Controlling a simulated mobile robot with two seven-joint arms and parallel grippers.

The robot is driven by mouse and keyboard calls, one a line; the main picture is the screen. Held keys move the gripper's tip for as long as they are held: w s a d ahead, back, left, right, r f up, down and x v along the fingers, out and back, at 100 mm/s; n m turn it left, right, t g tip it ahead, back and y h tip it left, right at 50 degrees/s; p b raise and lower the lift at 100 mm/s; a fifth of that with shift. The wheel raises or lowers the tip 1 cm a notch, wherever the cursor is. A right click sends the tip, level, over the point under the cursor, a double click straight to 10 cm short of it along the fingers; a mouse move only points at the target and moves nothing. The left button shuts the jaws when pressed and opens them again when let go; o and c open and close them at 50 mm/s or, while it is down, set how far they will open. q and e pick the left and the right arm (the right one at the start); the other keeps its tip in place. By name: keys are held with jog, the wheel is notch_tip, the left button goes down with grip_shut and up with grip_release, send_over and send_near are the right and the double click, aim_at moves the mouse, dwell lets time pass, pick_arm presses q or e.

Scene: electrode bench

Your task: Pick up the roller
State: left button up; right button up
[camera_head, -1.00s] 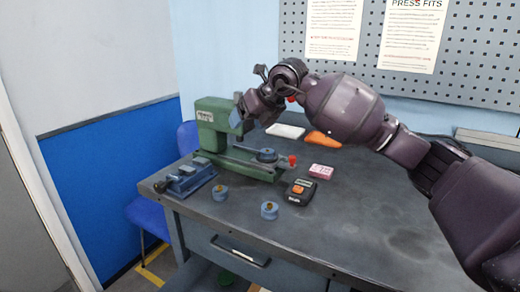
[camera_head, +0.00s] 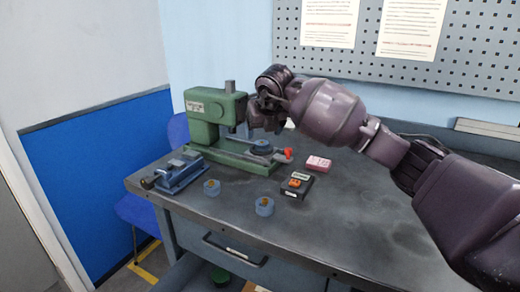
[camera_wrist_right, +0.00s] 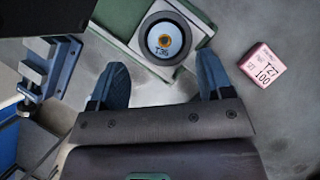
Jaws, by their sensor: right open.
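A dark round roller (camera_head: 262,147) with a pale centre sits on the bed of the green press (camera_head: 205,120). In the right wrist view the roller (camera_wrist_right: 149,45) is marked T35 and lies just beyond the fingertips. My right gripper (camera_head: 264,127) is above the press bed near the roller. Its two blue fingers (camera_wrist_right: 162,75) are spread and empty, with the roller ahead of the gap between them. My left gripper is not seen.
A blue vise (camera_head: 178,173) stands left of the press. A black device with an orange part (camera_head: 297,185) and a pink box (camera_head: 318,163) lie to the right. A red knob (camera_head: 288,153) sticks out at the press bed's end. The bench's right side (camera_head: 370,215) is clear.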

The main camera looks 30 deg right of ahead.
aim_at(261, 141)
jog(key=shift+w+f, duration=0.1)
jog(key=b+x, duration=0.1)
jog(key=x, duration=0.3)
jog(key=shift+d+f+b, duration=0.3)
jog(key=shift+b, duration=0.05)
jog(key=shift+w+f, duration=0.1)
jog(key=shift+w, duration=0.05)
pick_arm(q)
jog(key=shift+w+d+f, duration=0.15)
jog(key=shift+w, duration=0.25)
pick_arm(e)
jog(key=shift+r, duration=0.25)
jog(key=c, duration=1.1)
jog(key=shift+r, duration=0.1)
jog(key=shift+r, duration=0.25)
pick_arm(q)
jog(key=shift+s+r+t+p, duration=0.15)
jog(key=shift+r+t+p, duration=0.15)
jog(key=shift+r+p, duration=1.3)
pick_arm(e)
jog(key=shift+r+p, duration=0.3)
jog(key=shift+r, duration=9.3)
